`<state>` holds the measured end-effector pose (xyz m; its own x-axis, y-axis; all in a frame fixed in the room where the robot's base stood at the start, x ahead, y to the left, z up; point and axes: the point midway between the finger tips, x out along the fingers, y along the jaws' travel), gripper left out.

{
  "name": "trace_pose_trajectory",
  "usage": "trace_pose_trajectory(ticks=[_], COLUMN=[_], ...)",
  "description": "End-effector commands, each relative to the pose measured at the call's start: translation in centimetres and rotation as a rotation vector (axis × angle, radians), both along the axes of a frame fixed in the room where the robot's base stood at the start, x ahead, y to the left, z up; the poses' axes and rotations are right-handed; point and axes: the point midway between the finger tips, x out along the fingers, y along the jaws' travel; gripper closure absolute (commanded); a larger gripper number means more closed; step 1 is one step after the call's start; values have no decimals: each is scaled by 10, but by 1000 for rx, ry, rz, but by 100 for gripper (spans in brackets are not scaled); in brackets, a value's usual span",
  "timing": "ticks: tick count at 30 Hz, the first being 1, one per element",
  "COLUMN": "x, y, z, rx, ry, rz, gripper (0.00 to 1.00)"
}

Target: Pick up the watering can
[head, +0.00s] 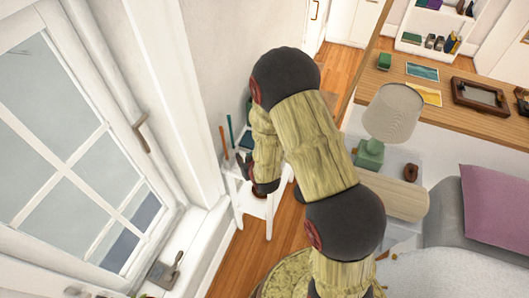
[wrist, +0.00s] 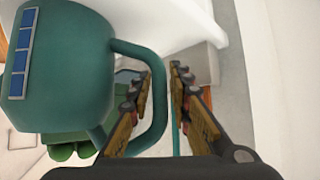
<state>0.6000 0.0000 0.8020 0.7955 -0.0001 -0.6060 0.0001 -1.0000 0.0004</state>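The watering can appears to be the teal vessel (wrist: 75,75) filling the left of the wrist view, with a blue segmented strip on its side and a loop handle (wrist: 157,75) on its right. My gripper (wrist: 165,85) is open. Its left finger lies across the handle's opening and its right finger is outside the loop, with the handle's outer bar between them. I cannot tell whether either finger touches it. In the head view my gripper (head: 246,163) is at the white stand (head: 254,205) by the wall, and my arm hides most of what is there.
Thin green and reddish sticks (head: 229,130) stand upright beside my gripper. A window (head: 75,150) is on the left, with a dark object (head: 168,270) on its sill. A lamp (head: 393,112) and a bed with a purple pillow (head: 495,213) are on the right. A green object (wrist: 72,145) shows below the can.

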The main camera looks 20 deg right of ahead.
Motion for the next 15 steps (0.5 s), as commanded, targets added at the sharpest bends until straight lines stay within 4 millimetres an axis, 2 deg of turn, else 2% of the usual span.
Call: trace_pose_trajectory(ticks=[11,15], x=[-4,-4], y=[0,0], z=[-5,-5], rx=[0,0], ry=[0,0], rz=[0,0], gripper=[80,88])
